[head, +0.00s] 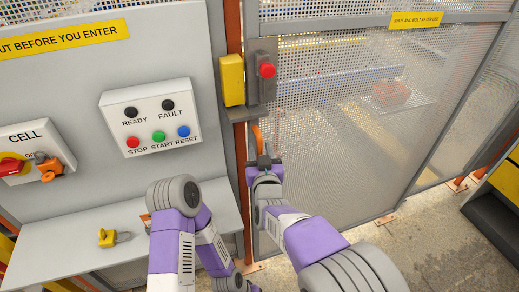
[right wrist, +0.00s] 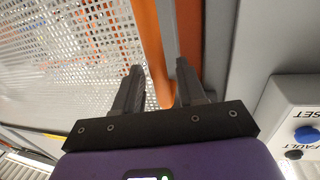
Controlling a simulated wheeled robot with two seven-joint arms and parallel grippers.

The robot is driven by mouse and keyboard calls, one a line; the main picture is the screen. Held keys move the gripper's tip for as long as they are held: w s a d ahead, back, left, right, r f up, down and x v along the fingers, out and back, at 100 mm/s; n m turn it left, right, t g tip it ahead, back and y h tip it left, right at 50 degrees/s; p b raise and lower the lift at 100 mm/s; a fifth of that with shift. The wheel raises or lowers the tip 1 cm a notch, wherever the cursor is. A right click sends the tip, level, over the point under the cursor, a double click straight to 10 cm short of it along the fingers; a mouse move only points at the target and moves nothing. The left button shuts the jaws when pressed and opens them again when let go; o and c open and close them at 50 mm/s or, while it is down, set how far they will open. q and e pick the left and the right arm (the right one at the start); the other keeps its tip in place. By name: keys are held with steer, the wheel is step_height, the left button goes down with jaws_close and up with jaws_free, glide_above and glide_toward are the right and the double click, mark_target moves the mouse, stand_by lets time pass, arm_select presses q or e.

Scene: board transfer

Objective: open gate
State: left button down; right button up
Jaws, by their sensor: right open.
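The gate (head: 345,135) is a grey-framed mesh panel on the right of the head view. It looks closed against the orange post (head: 236,30). An upright orange handle (head: 257,138) is at its left edge, below a grey box with a red button (head: 266,70). My right gripper (head: 263,160) is at the handle's lower part. In the right wrist view its fingers (right wrist: 158,68) are apart, and the orange handle (right wrist: 151,45) runs between them; I cannot tell whether they touch it. My left arm shows at lower middle, but its gripper does not.
A yellow box (head: 232,80) is on the post beside the grey box. A control panel (head: 152,117) and a switch with an orange padlock (head: 48,167) are on the left wall. A yellow padlock (head: 107,238) lies on the shelf (head: 70,255). Floor is clear before the gate's right part.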

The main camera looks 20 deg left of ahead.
steer(key=shift+w+a, duration=0.2)
steer(key=shift+w, duration=0.35)
jaws_close()
